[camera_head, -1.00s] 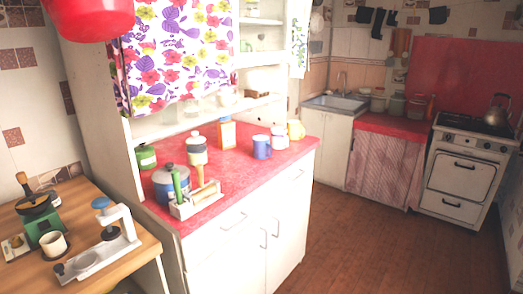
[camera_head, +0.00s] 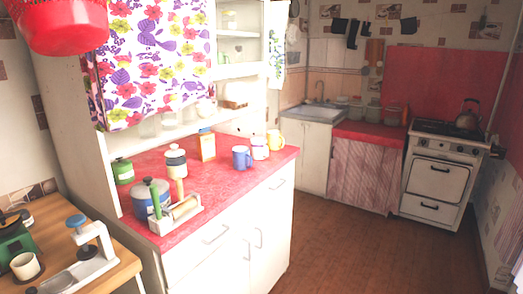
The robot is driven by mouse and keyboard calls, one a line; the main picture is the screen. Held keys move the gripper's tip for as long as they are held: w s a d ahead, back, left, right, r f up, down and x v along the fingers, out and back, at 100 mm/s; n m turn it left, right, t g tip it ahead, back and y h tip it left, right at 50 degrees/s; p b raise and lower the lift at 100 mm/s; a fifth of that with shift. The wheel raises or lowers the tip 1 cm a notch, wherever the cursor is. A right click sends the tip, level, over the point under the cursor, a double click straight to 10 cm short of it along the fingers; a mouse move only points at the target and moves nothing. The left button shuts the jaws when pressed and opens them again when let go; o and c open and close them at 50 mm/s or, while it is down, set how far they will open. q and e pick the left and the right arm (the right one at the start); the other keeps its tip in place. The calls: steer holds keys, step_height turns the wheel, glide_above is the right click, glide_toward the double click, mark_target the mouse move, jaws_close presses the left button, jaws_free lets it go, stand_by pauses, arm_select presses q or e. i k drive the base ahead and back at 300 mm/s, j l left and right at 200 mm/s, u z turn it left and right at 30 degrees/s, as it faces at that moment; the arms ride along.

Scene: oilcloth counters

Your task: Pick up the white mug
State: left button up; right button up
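A white mug (camera_head: 260,148) stands upright on the red counter (camera_head: 222,178), just right of a blue mug (camera_head: 242,157) that partly overlaps it. A yellow mug (camera_head: 275,140) is close behind it to the right. A small cream-white cup (camera_head: 25,266) also stands on the wooden table (camera_head: 117,268) at the lower left, beside a green grinder. Neither of my grippers is in view.
On the counter are a green-lidded jar (camera_head: 122,171), a blue-grey pot, a white canister (camera_head: 175,160), an orange-and-white box (camera_head: 207,146) and a utensil tray (camera_head: 178,216). A red basin (camera_head: 62,28) hangs at the upper left. The brown floor (camera_head: 335,245) is clear.

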mark_target(259, 150)
steer(key=i+l+u, duration=0.1)
steer(key=u, duration=0.3)
steer(key=i+l+u, duration=0.1)
steer(key=u, duration=0.3)
steer(key=l+u, duration=0.2)
steer(key=u, duration=0.2)
steer(key=i+l+u, duration=0.1)
steer(key=u, duration=0.3)
